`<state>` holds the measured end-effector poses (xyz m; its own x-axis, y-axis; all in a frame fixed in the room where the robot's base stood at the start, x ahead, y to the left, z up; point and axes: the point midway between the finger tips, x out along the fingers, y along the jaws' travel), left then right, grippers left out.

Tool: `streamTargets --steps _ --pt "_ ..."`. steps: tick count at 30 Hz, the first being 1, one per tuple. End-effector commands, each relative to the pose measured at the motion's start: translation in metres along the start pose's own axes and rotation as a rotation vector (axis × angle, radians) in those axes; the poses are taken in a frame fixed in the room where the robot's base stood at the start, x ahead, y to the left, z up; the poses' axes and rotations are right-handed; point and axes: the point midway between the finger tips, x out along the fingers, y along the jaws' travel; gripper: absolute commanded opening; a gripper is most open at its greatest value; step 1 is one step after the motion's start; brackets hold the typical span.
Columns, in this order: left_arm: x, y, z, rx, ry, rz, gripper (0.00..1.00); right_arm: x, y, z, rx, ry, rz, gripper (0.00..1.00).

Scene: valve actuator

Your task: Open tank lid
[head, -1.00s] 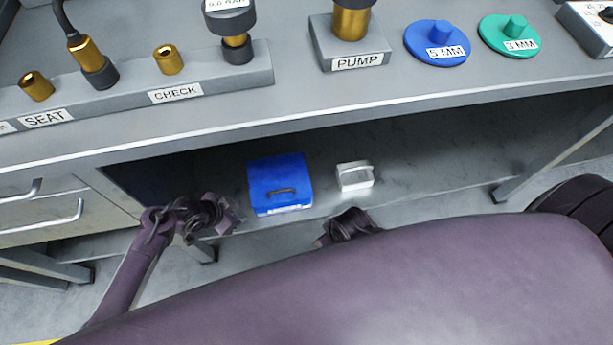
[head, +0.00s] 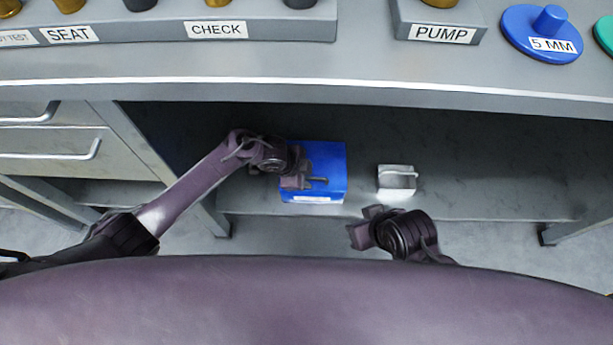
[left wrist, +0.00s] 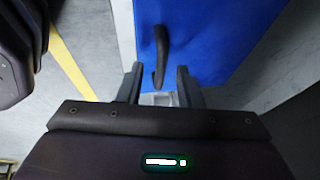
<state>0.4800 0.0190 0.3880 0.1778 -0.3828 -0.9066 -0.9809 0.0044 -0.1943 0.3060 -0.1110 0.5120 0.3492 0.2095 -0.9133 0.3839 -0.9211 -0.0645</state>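A blue box with a dark handle on its lid, the tank (head: 328,160), sits on the shelf under the bench, and its lid looks shut. My left gripper (head: 304,180) is at the box's front left, close to the handle (head: 320,180). In the left wrist view the two fingers (left wrist: 160,85) are apart, with the lower end of the dark handle (left wrist: 161,55) between or just beyond their tips. I cannot tell whether they touch it. My right gripper (head: 362,226) is in front of the shelf, right of the box; its finger gap is unclear.
A small white container with a wire handle (head: 396,180) stands on the shelf right of the box. The bench top edge (head: 300,92) overhangs the shelf. Drawers (head: 60,150) are at the left. The shelf's right part is clear.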

Motion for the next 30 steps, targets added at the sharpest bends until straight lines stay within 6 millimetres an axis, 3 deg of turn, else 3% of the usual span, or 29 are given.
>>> streamTargets --steps 9,17,30 --pt "0.0027 -0.0007 -0.0007 0.000 0.001 -0.002 0.31 0.0003 -0.0015 -0.0011 -0.003 0.010 -0.003 0.33" --pt "0.0027 -0.0005 -0.0004 -0.001 0.000 -0.001 0.00 0.0003 -0.0013 -0.0011 -0.003 0.009 -0.002 0.33" --pt "-0.0014 -0.0032 -0.0019 -0.001 0.000 -0.002 0.00 -0.0035 -0.0006 -0.0009 0.001 -0.001 0.000 0.33"
